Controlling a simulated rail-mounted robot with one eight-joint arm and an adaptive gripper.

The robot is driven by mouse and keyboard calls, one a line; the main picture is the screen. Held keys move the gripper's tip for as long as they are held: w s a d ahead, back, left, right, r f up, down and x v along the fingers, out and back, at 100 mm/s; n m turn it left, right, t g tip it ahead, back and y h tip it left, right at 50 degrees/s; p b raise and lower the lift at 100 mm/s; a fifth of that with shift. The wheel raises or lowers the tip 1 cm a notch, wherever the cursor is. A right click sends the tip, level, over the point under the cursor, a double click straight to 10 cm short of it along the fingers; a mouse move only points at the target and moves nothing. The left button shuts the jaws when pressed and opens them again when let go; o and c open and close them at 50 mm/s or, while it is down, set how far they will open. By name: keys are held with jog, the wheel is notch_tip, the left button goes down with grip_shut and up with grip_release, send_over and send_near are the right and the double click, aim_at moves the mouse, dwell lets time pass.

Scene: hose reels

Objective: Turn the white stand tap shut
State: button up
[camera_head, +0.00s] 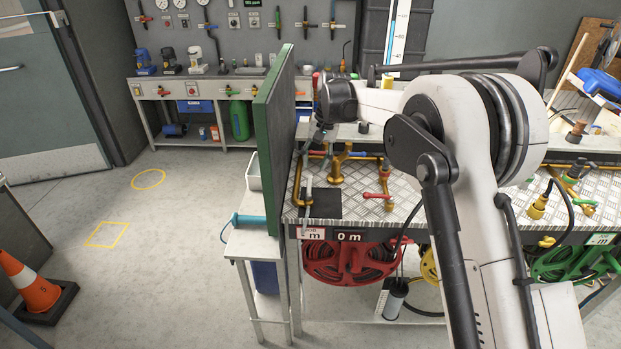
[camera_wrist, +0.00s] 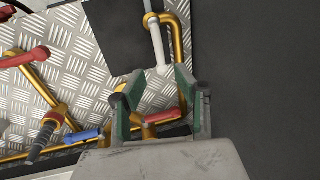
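The white stand tap shows in the wrist view as a long white lever (camera_wrist: 157,45) on a curved brass pipe (camera_wrist: 177,30). Its rounded end points toward my gripper (camera_wrist: 152,86). My gripper is open, with green-padded fingers spread apart; the lever's end lies just beyond the fingertips, roughly between them in the picture. I cannot tell whether they touch. In the head view the white lever (camera_head: 308,183) stands near the bench's left end, by a dark mat. My gripper (camera_head: 312,147) is above and behind it there, partly hidden by my arm.
A green panel (camera_head: 273,140) rises close on the left. Red-handled taps (camera_head: 378,196) and brass pipework (camera_head: 337,172) stand on the bench; a red handle (camera_wrist: 162,116) and a blue one (camera_wrist: 83,136) show near my fingers. A red hose reel (camera_head: 348,262) hangs below.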

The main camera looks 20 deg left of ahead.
aim_at(310, 182)
jog(key=f, duration=0.3)
jog(key=a+f, duration=0.1)
jog(key=f, duration=0.2)
jog(key=shift+s+a+f+p, duration=0.15)
jog(key=shift+f+p, duration=0.15)
jog(key=shift+f, duration=0.05)
grip_shut()
